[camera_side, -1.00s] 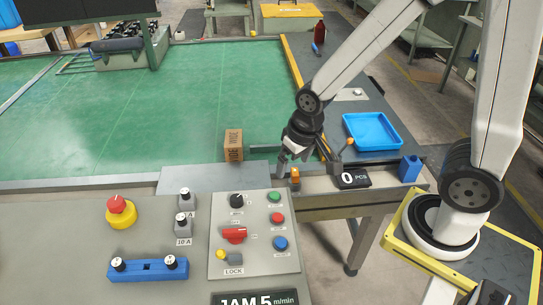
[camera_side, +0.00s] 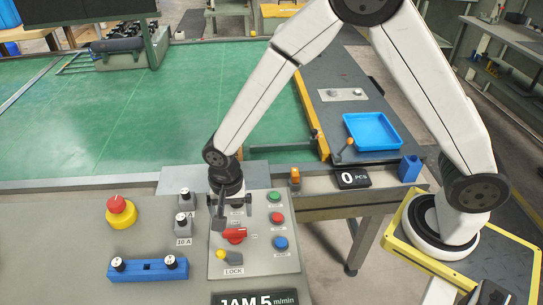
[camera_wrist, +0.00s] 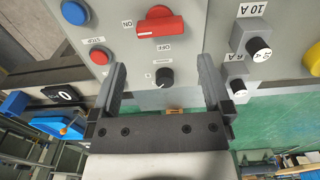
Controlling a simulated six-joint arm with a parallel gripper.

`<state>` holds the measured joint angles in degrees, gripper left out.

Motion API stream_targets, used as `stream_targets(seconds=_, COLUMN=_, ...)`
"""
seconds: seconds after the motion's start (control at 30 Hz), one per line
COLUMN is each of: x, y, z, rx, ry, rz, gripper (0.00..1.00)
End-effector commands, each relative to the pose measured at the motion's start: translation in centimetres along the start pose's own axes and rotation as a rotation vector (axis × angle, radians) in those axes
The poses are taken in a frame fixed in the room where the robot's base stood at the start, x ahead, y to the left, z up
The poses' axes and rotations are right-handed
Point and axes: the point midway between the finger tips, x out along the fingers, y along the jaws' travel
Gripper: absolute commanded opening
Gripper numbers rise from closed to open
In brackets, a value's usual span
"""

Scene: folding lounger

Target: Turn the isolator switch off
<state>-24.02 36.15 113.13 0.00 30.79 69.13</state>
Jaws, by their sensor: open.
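The isolator switch (camera_side: 234,235) is a red handle on the grey panel, lying roughly sideways. In the wrist view the red handle (camera_wrist: 160,26) is seen upside down near the top, with an "OFF" label beside it. My gripper (camera_side: 232,208) is above the panel, just behind the red handle and over a black knob. In the wrist view my gripper (camera_wrist: 162,68) is open and empty. Its two fingers stand wide apart, with the black knob (camera_wrist: 164,78) showing between them. The fingers appear apart from the handle.
Green, red and blue buttons (camera_side: 280,243) line the handle's right side. A yellow lock tab (camera_side: 222,255) sits in front. A red emergency stop (camera_side: 117,205), fuse knobs (camera_side: 185,222) and a blue block (camera_side: 148,269) are left. The green belt (camera_side: 110,110) lies behind.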

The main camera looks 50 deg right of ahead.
Motion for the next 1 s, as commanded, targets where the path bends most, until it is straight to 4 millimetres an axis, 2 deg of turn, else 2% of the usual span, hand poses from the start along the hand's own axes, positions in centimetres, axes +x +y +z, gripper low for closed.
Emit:
stream_targets(seconds=0.27, x=0.8, y=0.0, z=0.0, rx=-0.001, ry=0.0, rz=0.0, gripper=1.0)
stream_targets(seconds=0.8, x=6.2, y=0.1, z=0.0, rx=-0.002, ry=-0.002, rz=0.0, gripper=1.0)
stream_targets(seconds=1.0, x=7.4, y=0.0, z=0.0, rx=-0.002, ry=-0.001, rz=-0.002, gripper=1.0)
